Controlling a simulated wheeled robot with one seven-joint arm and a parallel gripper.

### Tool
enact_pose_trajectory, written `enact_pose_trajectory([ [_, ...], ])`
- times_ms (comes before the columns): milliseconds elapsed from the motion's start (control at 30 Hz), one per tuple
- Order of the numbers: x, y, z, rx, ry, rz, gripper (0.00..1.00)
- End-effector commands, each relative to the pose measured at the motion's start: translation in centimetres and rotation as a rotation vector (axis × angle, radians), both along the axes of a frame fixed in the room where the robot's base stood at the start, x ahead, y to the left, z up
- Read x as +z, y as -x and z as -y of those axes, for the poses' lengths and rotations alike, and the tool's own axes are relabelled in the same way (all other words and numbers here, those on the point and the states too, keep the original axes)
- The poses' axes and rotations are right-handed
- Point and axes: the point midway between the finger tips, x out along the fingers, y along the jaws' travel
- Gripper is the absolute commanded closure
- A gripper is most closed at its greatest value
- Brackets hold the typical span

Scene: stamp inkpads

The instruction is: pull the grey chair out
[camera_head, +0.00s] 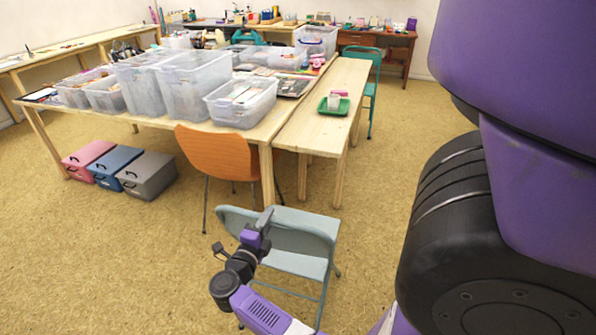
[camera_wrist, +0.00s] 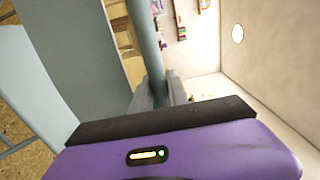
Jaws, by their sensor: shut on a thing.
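The grey folding chair (camera_head: 301,240) stands in the foreground of the head view, with its backrest towards me and its seat beyond the backrest. My gripper (camera_head: 266,216) is at the top edge of this backrest. In the wrist view the grey backrest (camera_wrist: 80,55) fills the left part. My gripper (camera_wrist: 158,92) is shut there on the chair's grey tube. The gripper's body hides part of the chair in the head view.
An orange chair (camera_head: 215,152) stands just behind, at the wooden table (camera_head: 285,105) with clear bins. A wooden bench (camera_head: 318,125) is beside it. Pink, blue and grey boxes (camera_head: 148,176) lie on the floor at left. The floor (camera_head: 110,260) left of the grey chair is clear.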

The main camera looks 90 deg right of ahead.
Motion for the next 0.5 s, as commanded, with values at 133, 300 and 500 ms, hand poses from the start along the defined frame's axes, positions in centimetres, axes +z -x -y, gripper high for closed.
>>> enact_pose_trajectory([
  [133,0.0,-0.1,0.1,0.001,0.006,0.006,1.0],
  [300,-1.1,-0.1,0.1,0.001,0.001,0.005,1.0],
  [500,-2.8,0.1,0.1,0.001,-0.01,0.001,1.0],
])
